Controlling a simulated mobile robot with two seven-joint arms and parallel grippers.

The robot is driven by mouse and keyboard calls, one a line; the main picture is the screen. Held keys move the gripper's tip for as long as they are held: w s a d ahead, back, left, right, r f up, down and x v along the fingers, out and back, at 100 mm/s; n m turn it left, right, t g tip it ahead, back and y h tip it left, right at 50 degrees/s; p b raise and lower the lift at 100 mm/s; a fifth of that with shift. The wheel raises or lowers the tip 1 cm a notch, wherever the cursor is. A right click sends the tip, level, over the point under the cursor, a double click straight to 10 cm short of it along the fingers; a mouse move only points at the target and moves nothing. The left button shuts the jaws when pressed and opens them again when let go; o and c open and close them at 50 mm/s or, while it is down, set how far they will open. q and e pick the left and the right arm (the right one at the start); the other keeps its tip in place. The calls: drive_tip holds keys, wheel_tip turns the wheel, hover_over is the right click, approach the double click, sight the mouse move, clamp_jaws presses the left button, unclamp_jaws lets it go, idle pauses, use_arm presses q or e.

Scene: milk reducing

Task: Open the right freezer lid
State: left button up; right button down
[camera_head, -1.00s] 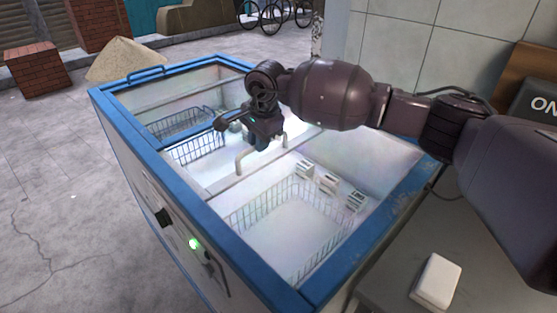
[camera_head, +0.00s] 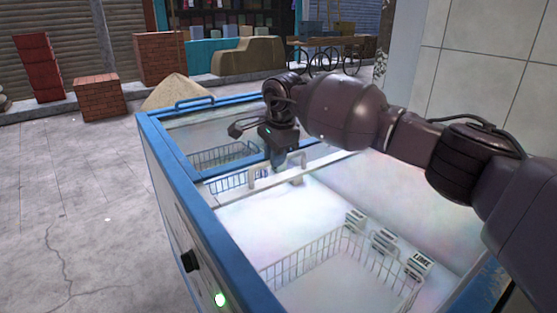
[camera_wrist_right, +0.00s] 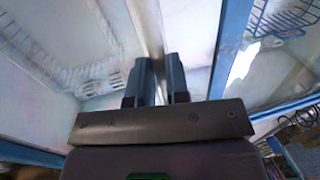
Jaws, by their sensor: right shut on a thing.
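The chest freezer has a blue rim (camera_head: 185,180) and a bright white inside. A sliding glass lid with a pale edge bar (camera_head: 328,161) and a white handle (camera_head: 252,176) lies toward its far left end. My right gripper (camera_head: 278,163) is shut on this handle, whose grip point is partly hidden by the fingers. The right wrist view shows the two fingers (camera_wrist_right: 158,80) close together over the pale bar. The near right part of the freezer shows open, with a wire basket (camera_head: 345,262). My left gripper is in neither view.
Several small cartons (camera_head: 383,240) stand along the basket's back edge. Another wire basket (camera_head: 222,155) shows through glass at the far end. A tiled wall (camera_head: 480,60) stands behind my right arm. Open pavement (camera_head: 80,190) lies left of the freezer.

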drive_tip(key=c, duration=1.1)
unclamp_jaws()
wheel_tip(320, 180, up, 11)
drive_tip(key=s+d+p, duration=0.1)
drive_tip(key=p, duration=0.1)
drive_tip(key=shift+s+f, duration=0.15)
drive_tip(key=shift+s, duration=0.25)
